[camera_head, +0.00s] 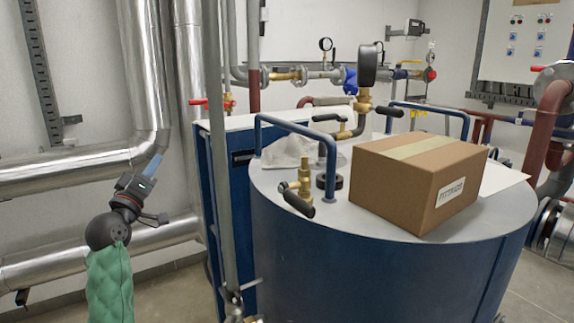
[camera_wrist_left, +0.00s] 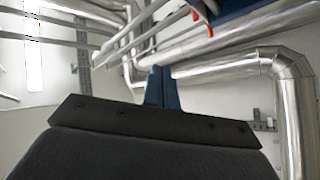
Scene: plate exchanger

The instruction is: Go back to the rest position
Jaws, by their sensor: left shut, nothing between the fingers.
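My left gripper (camera_head: 153,164) is raised at the left of the head view, in front of the silver pipes, with its arm in a green sleeve below it. Its blue fingers are shut together with nothing between them. In the left wrist view the closed fingers (camera_wrist_left: 162,88) point toward silver pipes and a pale wall. The gripper is apart from the blue tank and everything on it. My right gripper is not in view.
A blue tank (camera_head: 370,275) stands at centre right. On its top are a cardboard box (camera_head: 410,185), a crumpled white cloth (camera_head: 290,152) and brass valves (camera_head: 303,180). Silver pipes (camera_head: 150,70) run behind my left arm. A grey vertical pipe (camera_head: 222,200) stands between that arm and the tank.

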